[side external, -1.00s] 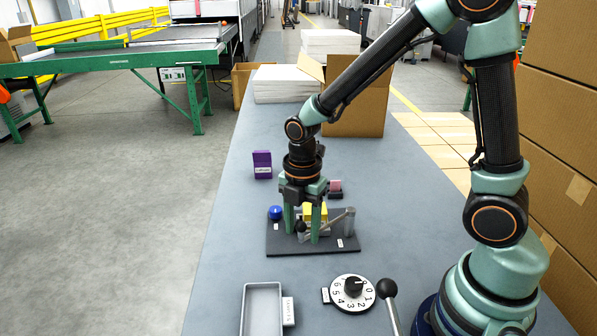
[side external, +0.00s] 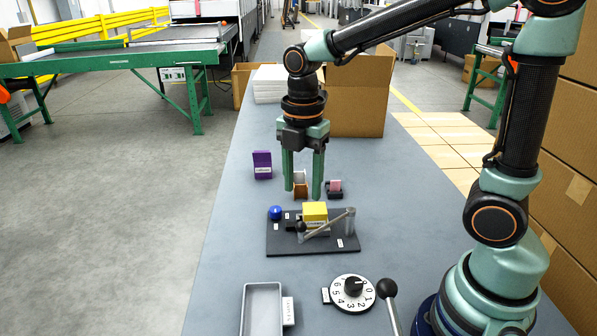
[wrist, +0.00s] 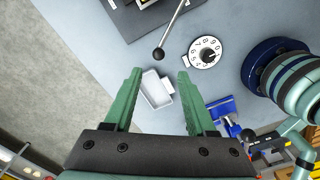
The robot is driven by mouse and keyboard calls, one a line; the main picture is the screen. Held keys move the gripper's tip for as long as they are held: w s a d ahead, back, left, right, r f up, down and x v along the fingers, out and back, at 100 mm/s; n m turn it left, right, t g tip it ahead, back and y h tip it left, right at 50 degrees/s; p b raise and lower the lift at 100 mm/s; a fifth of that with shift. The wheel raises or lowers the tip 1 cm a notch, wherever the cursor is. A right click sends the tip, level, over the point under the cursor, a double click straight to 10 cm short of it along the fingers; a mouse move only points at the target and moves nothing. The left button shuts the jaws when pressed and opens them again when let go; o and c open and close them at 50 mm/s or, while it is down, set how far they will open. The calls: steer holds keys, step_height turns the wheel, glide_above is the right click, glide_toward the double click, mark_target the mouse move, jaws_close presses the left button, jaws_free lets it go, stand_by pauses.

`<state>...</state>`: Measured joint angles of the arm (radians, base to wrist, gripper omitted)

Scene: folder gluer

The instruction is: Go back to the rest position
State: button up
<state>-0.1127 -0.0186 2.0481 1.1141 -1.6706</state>
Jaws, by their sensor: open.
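My gripper (side external: 303,192) hangs pointing down above the grey table (side external: 225,255), with its two green fingers apart and nothing between them. In the side view it appears above and beyond the black plate (side external: 285,248), which carries a yellow block (side external: 314,212), a blue knob (side external: 275,213) and a lever with a dark ball end (side external: 301,227). In the wrist view the open fingers (wrist: 157,88) point over the table, with the grey tray (wrist: 155,92) seen between them. A small brown and white item (side external: 300,182) shows partly behind the fingers.
A purple holder (side external: 262,165) and a small dark holder with a pink top (side external: 335,188) stand beyond the plate. A numbered dial (side external: 352,292), a black-knobbed lever (side external: 388,292) and the grey tray (side external: 262,312) are at the front. A cardboard box (side external: 355,98) stands at the back.

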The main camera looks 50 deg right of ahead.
steer(key=shift+r, duration=0.1)
steer(key=s+d+r+m+t, duration=0.2)
steer(key=m, duration=0.8)
steer(key=s+d+r+m+t, duration=0.1)
steer(key=s+r+m+t, duration=0.2)
steer(key=m, duration=0.7)
steer(key=shift+s+d+r+t, duration=0.15)
steer(key=shift+d+t, duration=0.15)
steer(key=shift+d, duration=0.1)
